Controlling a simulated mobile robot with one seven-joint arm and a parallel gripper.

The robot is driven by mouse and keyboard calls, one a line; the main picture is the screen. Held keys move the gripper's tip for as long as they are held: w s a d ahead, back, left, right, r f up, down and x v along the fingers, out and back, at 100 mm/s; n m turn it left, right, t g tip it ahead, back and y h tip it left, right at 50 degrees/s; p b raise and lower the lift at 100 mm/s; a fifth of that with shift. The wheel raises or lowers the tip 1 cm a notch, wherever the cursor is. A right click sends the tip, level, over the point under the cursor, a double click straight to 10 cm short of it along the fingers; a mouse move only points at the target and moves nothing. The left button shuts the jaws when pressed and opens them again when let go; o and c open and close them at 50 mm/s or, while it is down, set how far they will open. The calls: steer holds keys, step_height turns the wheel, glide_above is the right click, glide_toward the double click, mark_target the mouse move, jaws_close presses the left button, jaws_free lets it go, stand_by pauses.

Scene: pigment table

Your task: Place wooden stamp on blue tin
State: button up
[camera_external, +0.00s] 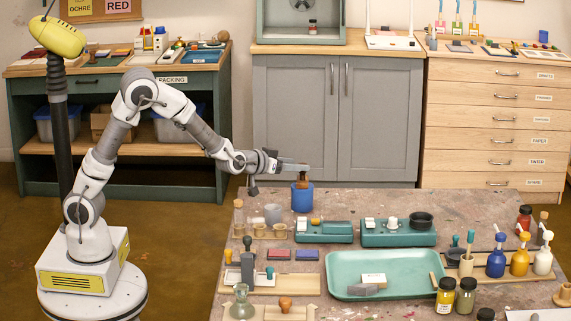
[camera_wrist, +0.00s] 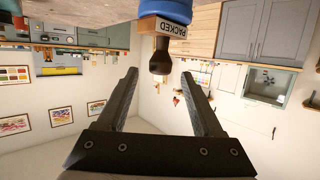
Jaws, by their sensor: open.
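The wooden stamp (camera_wrist: 164,27), a pale block marked PACKED with a dark handle, sits on the blue tin (camera_wrist: 180,8) in the wrist view. That view is upside down, so the handle points up. In the external view the blue tin (camera_external: 302,199) stands at the table's back left, and the stamp (camera_external: 302,183) shows small on its top. My gripper (camera_external: 304,168) is just above it. In the wrist view my gripper (camera_wrist: 159,73) is open and empty, with its fingertips apart on either side of the handle's end.
Green devices (camera_external: 323,232) and a green tray (camera_external: 385,265) are right of and in front of the tin. A wooden rack with cups (camera_external: 262,230) is at its left. Pump bottles (camera_external: 519,262) and jars stand at the right. Bare tabletop (camera_external: 370,203) lies right of the tin.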

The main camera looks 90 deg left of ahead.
steer(key=p+v, duration=0.2)
steer(key=v, duration=0.6)
steer(key=shift+s, duration=0.15)
steer(key=shift+d+r, duration=0.1)
steer(key=shift+d, duration=0.1)
steer(key=s+d+r+m+h, duration=0.3)
steer(key=d+h, duration=0.2)
steer(key=d, duration=0.4)
steer(key=s+d+r+m+h, duration=0.3)
steer(key=s+d+h, duration=0.1)
steer(key=d, duration=0.5)
steer(key=s+d+m+g+h, duration=0.1)
steer(key=s+d+g, duration=0.1)
steer(key=s, duration=0.7)
steer(key=s+d+m+g, duration=0.2)
steer(key=s+d+g, duration=0.1)
steer(key=s, duration=0.6)
step_height(320, 180, up, 17)
steer(key=p, duration=1.8)
steer(key=shift+s+r, duration=0.2)
steer(key=shift+s, duration=0.25)
